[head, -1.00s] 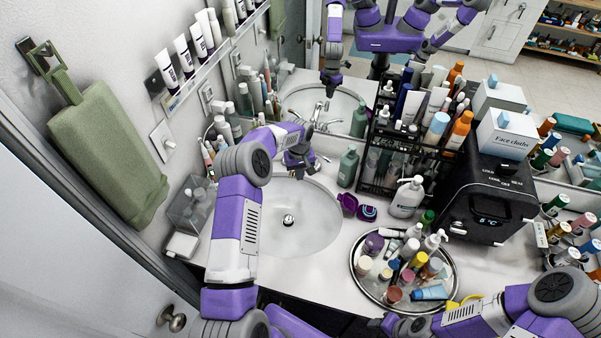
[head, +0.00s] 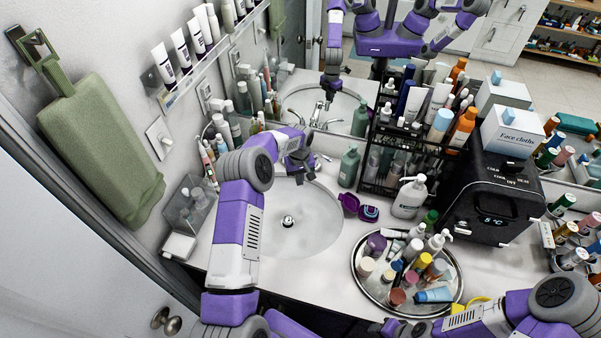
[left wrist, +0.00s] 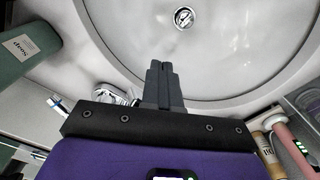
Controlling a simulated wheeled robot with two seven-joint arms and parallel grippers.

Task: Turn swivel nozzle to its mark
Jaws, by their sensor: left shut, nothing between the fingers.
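My left gripper (head: 308,174) hangs over the back rim of the white sink basin (head: 318,232), at the tap. In the left wrist view its fingers (left wrist: 160,68) are shut together, with nothing between them, and reach out over the basin. A chrome part of the tap (left wrist: 114,95) shows just left of the fingers, partly hidden by the gripper body. I cannot tell whether they touch. The nozzle's mark cannot be made out. The drain (head: 288,222) is in view. My right gripper (head: 392,328) is low at the bottom edge, mostly cut off, and its jaws are unclear.
A green soap bottle (head: 349,167) stands right of the tap. A round tray (head: 372,292) of toiletries, a black rack (head: 372,182) and a black box (head: 482,215) crowd the right. A clear box (head: 196,210) stands left of the sink. The basin is empty.

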